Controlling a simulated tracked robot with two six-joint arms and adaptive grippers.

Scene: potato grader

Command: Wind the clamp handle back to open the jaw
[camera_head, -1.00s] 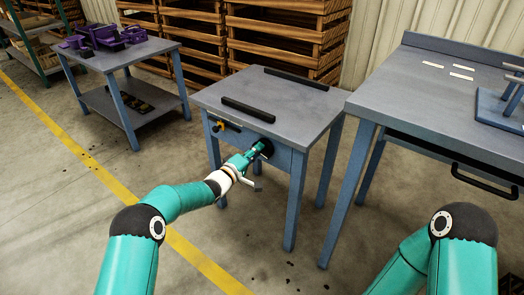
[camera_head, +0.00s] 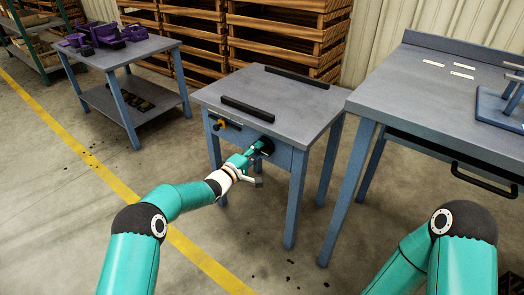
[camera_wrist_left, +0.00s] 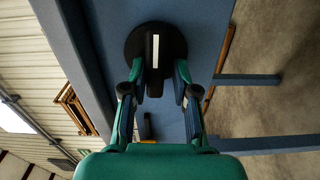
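The clamp is on the small blue-grey table (camera_head: 225,90). Two black bars lie apart across its top, a near one (camera_head: 248,109) and a far one (camera_head: 297,78). The black round handle (camera_wrist_left: 172,32) with a white stripe is on the table's front face. In the head view my left gripper (camera_head: 262,148) mostly covers it. In the left wrist view my left gripper (camera_wrist_left: 158,84) has its fingers apart, one on each side of the handle's narrow black middle part, with gaps visible. My right gripper is out of view; only my right arm shows.
A yellow-and-black fitting (camera_head: 217,125) is on the table's front, left of the handle. A larger workbench (camera_head: 420,95) with a black pull handle (camera_head: 485,181) stands at the right. A side table (camera_head: 120,57) with purple items is at the left. Wooden crates stand behind.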

